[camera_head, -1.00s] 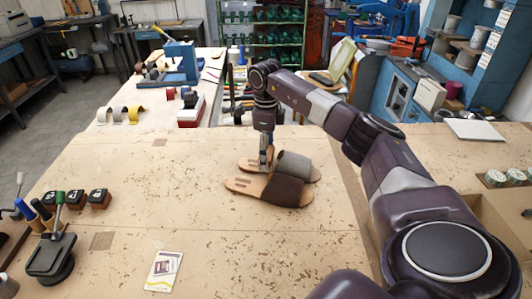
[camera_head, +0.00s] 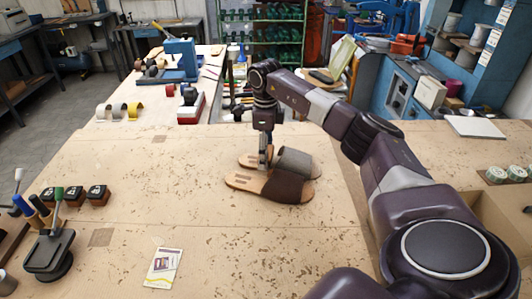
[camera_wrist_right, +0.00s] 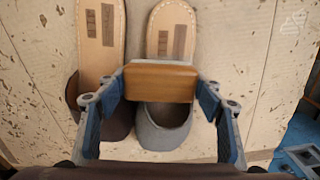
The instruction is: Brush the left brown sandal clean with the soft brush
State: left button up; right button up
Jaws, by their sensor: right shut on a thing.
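A sandal with a dark brown strap (camera_head: 286,187) lies on the workbench, and a sandal with a grey strap (camera_head: 297,162) lies just behind it. In the right wrist view the brown-strapped sandal (camera_wrist_right: 101,45) is at left and the grey-strapped one (camera_wrist_right: 163,134) at right. My right gripper (camera_head: 264,158) points down at the insole ends of the pair. It is shut on the soft brush, whose wooden back (camera_wrist_right: 161,82) shows between the fingers. The bristles are hidden, so I cannot tell whether they touch a sandal. My left gripper is not in view.
A black stand (camera_head: 50,254), several dark jars (camera_head: 97,195) and handled tools are at the left. A printed card (camera_head: 163,268) lies at the front. A red-based box (camera_head: 191,108) stands further back. The bench left of the sandals is clear.

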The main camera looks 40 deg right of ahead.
jog(key=shift+f, duration=0.3)
jog(key=shift+r, duration=0.1)
dwell(0.3)
jog(key=shift+w+d, duration=0.8)
jog(key=shift+d, duration=0.2)
jog(key=shift+s+a+p, duration=0.75)
jog(key=shift+s+a, duration=0.05)
jog(key=shift+a, duration=0.25)
dwell(0.3)
